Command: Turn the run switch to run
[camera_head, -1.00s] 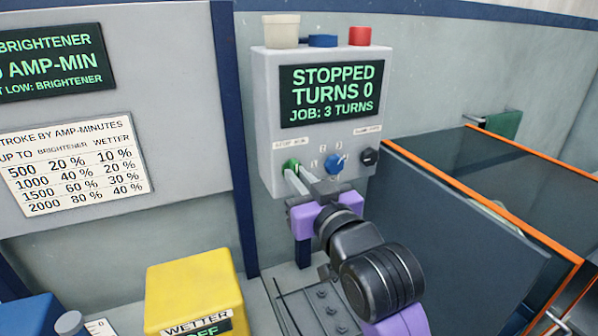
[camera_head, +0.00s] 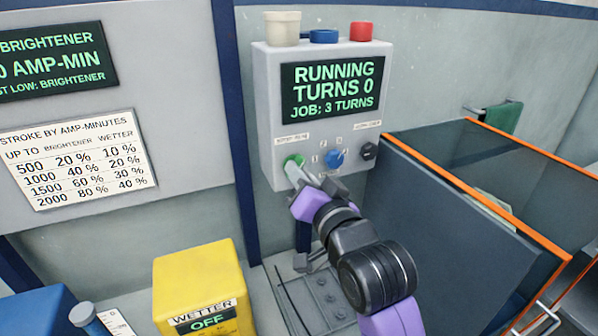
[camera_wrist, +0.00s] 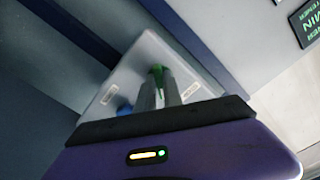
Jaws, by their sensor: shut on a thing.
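The run switch (camera_head: 294,161) is a green knob at the lower left of the grey control box (camera_head: 273,110). The box's screen (camera_head: 332,87) reads RUNNING, TURNS 0, JOB: 3 TURNS. My gripper (camera_head: 294,172) reaches up to the switch from below and is shut on it, its fingers covering part of the knob. In the wrist view the green switch (camera_wrist: 157,70) shows at the tips of my two grey fingers (camera_wrist: 160,88). The small label above the switch is too blurred to read fully.
A blue dial (camera_head: 334,158) and a black knob (camera_head: 368,151) sit right of the switch. A dark tank with orange edges (camera_head: 470,185) stands at the right. A yellow WETTER box (camera_head: 195,275) is at the lower left.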

